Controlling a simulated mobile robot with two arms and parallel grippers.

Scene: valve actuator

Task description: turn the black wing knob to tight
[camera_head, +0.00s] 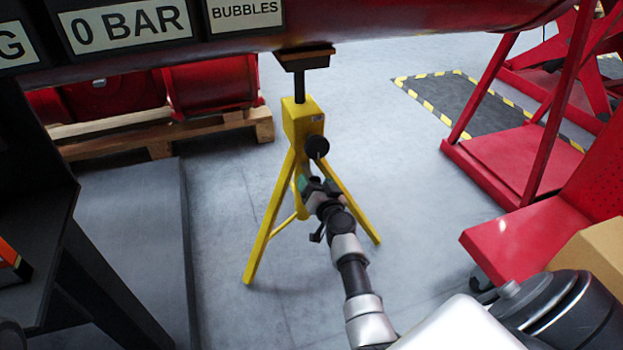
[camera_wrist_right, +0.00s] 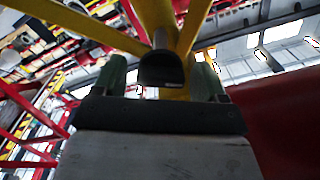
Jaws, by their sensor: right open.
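The black wing knob (camera_head: 316,147) sits on the side of the yellow tripod stand (camera_head: 297,122) in the head view. My right gripper (camera_head: 318,184) is just below the knob in that picture, in front of the stand's legs. In the right wrist view the dark knob (camera_wrist_right: 162,68) appears between the two greenish fingertips of my open right gripper (camera_wrist_right: 160,82), with a gap on each side. The fingers are not closed on it. I cannot tell how deep it lies between them. My left gripper is not in view.
A red pipe (camera_head: 400,20) with "0 BAR" and "BUBBLES" signs rests on the stand. Red drums on a wooden pallet (camera_head: 240,122) are behind left, a black frame (camera_head: 40,200) at left. Red frames (camera_head: 500,165) and a cardboard box (camera_head: 597,255) are at right. Grey floor surrounds the stand.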

